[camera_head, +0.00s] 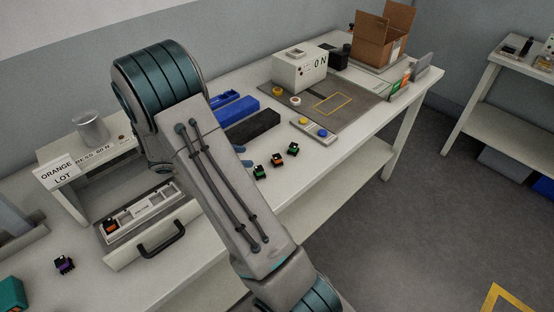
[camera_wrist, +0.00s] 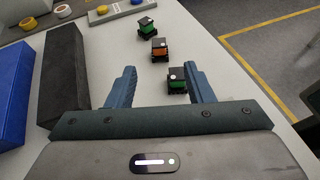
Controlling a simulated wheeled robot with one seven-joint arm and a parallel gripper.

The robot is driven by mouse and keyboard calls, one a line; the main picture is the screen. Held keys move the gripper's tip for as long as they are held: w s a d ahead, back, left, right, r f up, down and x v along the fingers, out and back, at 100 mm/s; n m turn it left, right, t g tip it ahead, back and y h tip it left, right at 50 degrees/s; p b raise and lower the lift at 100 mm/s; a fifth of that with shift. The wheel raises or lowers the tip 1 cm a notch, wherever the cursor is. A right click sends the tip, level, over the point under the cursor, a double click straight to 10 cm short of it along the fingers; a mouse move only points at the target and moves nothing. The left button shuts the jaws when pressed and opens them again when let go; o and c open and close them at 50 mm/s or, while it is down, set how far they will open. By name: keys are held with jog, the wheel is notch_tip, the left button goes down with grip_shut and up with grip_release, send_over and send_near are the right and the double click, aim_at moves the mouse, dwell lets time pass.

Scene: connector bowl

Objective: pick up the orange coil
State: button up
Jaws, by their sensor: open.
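The orange coil (camera_head: 277,160) stands on the white table, the middle one of a short row. A green coil (camera_head: 258,172) is on its near side and another green coil (camera_head: 293,149) on its far side. In the wrist view the orange coil (camera_wrist: 159,50) lies just beyond my fingertips, roughly in line with the gap. My gripper (camera_wrist: 160,68) is open and holds nothing. The nearer green coil (camera_wrist: 177,84) appears between the fingers, closer to the right one; its depth relative to them is unclear. My arm hides most of the gripper in the head view.
A black block (camera_wrist: 66,72) and a blue bin (camera_wrist: 14,95) stand left of my gripper. A purple coil (camera_head: 65,264) lies at left. The table's front edge runs close beside the row.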

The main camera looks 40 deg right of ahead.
aim_at(276, 156)
jog(key=p+x, duration=0.2)
jog(key=x, duration=0.9)
jog(key=shift+w+f, duration=0.1)
jog(key=shift+a, duration=0.1)
grip_shut()
